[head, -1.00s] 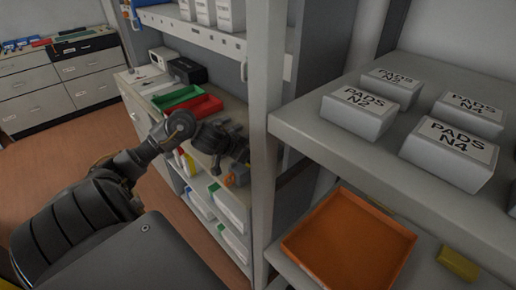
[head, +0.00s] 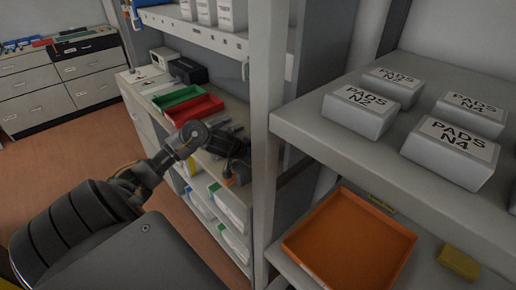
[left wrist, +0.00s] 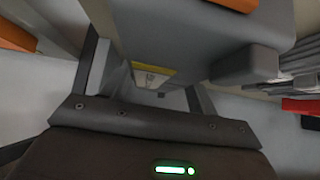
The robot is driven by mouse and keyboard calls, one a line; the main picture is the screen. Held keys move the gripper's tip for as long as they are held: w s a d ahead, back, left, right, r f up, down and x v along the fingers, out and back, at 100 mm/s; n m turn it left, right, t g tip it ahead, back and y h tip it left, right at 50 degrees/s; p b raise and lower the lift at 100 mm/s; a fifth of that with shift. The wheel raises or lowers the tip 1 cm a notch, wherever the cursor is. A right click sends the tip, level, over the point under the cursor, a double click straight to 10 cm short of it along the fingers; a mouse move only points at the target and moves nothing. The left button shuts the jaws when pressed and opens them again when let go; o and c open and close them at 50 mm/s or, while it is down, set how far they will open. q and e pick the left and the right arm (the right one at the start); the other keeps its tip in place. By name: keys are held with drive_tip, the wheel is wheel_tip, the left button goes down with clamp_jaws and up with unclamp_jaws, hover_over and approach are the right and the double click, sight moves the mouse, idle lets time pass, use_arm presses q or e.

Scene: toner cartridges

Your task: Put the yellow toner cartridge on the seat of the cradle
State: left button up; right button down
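My left gripper (head: 232,152) reaches in from the left, low beside the bench with the trays. In the left wrist view its fingers (left wrist: 150,88) stand either side of a grey body with a yellow patch and a pale label, which I take for the yellow toner cartridge (left wrist: 155,70). The fingers appear shut on it, though their contact is partly hidden. An orange part (head: 229,181) shows just below the gripper in the head view. I cannot make out the cradle or its seat. My right gripper is not in view.
A red tray (head: 195,109) and a green tray (head: 175,96) lie on the bench behind the gripper. A grey rack post (head: 265,150) stands close to its right. An orange tray (head: 345,245), a yellow block (head: 459,263) and white PADS boxes (head: 360,108) are on the right shelves.

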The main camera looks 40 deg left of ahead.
use_arm(q)
drive_tip(key=shift+r, duration=0.1)
drive_tip(key=c, duration=1)
drive_tip(key=shift+r, duration=0.6)
wheel_tip(320, 180, up, 2)
drive_tip(key=shift+r, duration=0.2)
drive_tip(key=v, duration=0.2)
drive_tip(key=p+v, duration=0.1)
drive_tip(key=v, duration=0.2)
drive_tip(key=d+v, duration=0.1)
drive_tip(key=v, duration=0.1)
drive_tip(key=shift+d+r+p, duration=0.1)
drive_tip(key=shift+r+p, duration=0.25)
drive_tip(key=shift+r, duration=0.1)
drive_tip(key=s, duration=0.2)
drive_tip(key=s+d+r, duration=0.1)
drive_tip(key=s, duration=0.1)
drive_tip(key=s+r+b, duration=0.1)
drive_tip(key=s, duration=0.1)
drive_tip(key=shift+s+d, duration=0.15)
drive_tip(key=shift+d, duration=0.05)
drive_tip(key=shift+s+d+r+p, duration=0.15)
drive_tip(key=shift+s+r+p, duration=0.3)
drive_tip(key=shift+s+r, duration=0.1)
drive_tip(key=shift+c, duration=0.7)
drive_tip(key=shift+s+d+r+p, duration=0.15)
drive_tip(key=shift+s+r+p, duration=0.1)
drive_tip(key=shift+s+p, duration=0.45)
